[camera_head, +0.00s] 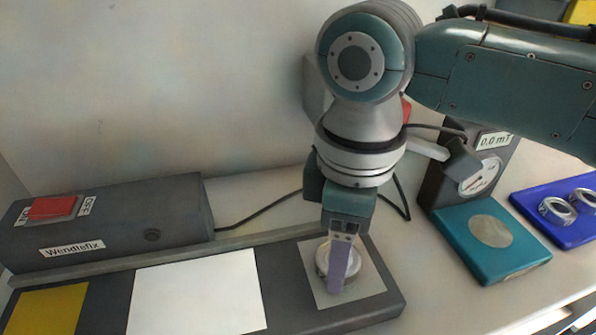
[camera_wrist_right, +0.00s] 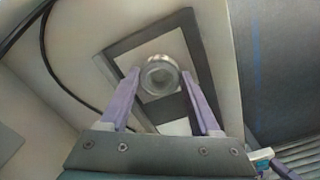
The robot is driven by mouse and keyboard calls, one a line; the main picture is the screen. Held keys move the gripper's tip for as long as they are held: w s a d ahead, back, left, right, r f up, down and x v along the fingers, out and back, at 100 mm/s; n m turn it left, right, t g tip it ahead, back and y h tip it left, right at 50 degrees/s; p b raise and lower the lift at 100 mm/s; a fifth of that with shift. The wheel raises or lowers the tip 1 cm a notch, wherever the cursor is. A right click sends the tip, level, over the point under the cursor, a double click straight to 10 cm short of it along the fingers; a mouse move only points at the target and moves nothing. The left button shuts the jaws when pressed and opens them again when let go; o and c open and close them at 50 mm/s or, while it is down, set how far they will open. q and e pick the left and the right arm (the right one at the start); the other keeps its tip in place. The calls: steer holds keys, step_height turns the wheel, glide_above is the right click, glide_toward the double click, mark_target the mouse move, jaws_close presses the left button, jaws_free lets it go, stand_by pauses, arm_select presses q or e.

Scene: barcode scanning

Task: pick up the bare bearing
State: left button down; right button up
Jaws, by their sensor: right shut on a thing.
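The bare bearing (camera_head: 322,259), a silvery metal ring, is at the pale square (camera_head: 371,283) on the right end of a dark grey plate. My right gripper (camera_head: 341,284) points down over it in the head view, and one purple finger hides part of the ring. In the right wrist view the bearing (camera_wrist_right: 160,75) shows as a round ring between the two purple fingertips of my right gripper (camera_wrist_right: 160,78), which is shut on it. I cannot tell whether the bearing touches the plate. My left gripper is not in view.
Two more metal rings (camera_head: 557,211) lie on a blue mat (camera_head: 540,234) at the right. A teal block (camera_head: 515,263) with a pale disc and a gauge box (camera_head: 447,165) stand nearer. A dark "Wendlefix" box (camera_head: 110,222) with a red switch is at the left. A cable runs behind my gripper.

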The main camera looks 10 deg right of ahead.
jaws_close()
